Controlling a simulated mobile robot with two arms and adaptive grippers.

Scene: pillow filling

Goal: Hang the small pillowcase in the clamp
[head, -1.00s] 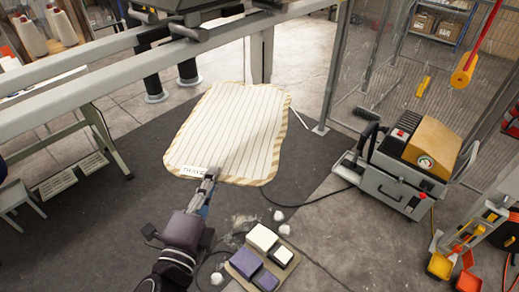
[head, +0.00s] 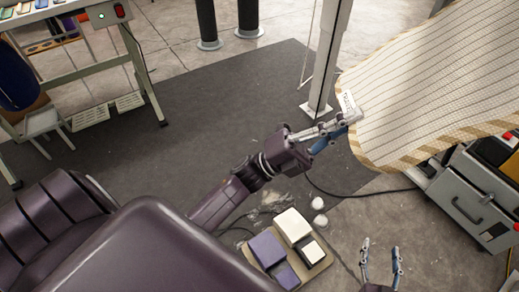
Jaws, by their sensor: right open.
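The pillowcase (head: 430,95) is cream with thin dark stripes and a tan-and-white edge. It spreads across the upper right of the head view and runs out of the frame. My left gripper (head: 350,118) is at its lower left corner, beside a small printed label, and appears shut on that corner. My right gripper (head: 382,262) is low in the view, below the pillowcase, open and empty. I cannot make out a clamp in this view.
A grey machine (head: 468,205) stands at the right, partly behind the pillowcase. A pedal board with purple and white pads (head: 293,228) lies on the floor, near white fluff (head: 318,203). A post (head: 325,60) rises behind. A work table (head: 75,35) stands at upper left. The dark mat (head: 200,130) is mostly clear.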

